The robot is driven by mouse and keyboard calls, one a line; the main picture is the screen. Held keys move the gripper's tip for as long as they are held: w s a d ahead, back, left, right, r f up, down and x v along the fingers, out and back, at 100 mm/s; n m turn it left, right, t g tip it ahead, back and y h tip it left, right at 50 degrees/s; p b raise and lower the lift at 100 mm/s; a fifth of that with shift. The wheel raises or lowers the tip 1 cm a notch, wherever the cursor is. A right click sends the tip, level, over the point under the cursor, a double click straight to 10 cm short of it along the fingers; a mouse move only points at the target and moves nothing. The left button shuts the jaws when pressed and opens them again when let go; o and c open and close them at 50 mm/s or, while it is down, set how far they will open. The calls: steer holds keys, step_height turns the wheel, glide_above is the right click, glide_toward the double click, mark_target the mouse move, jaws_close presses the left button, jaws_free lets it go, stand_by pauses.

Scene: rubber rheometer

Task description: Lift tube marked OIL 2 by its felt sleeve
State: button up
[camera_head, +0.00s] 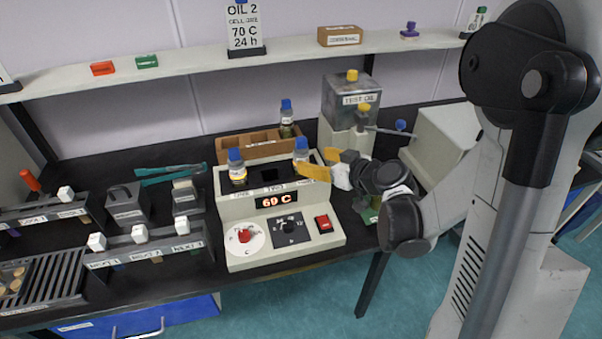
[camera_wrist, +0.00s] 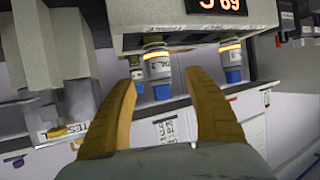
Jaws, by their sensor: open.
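Two blue-capped tubes stand upright in the heating block (camera_head: 285,250): a left tube (camera_head: 238,176) and a right tube (camera_head: 301,155). A third blue-capped tube (camera_head: 287,121) stands in the wooden rack behind. Their labels are too small to read, so I cannot tell which is OIL 2 or make out a felt sleeve. My gripper (camera_head: 312,162) is open and empty, its yellow fingers close to the right tube. In the upside-down wrist view, my gripper (camera_wrist: 163,64) has the right tube (camera_wrist: 158,66) between its fingertips in the picture, apparently beyond them. The left tube (camera_wrist: 232,54) is outside the fingers.
A shelf sign (camera_head: 243,25) reads OIL 2, 70 C, 24 h. The wooden rack (camera_head: 230,149) is behind the block. A TEST OIL container (camera_head: 351,99) stands behind right. Labelled small racks (camera_head: 160,252) are on the left.

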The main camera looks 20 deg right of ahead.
mark_target(306, 157)
steer(key=b+x, duration=0.2)
steer(key=x, duration=0.5)
steer(key=shift+w+f+b, duration=0.2)
steer(key=shift+b, duration=0.1)
steer(key=shift+r, duration=0.1)
jaws_close()
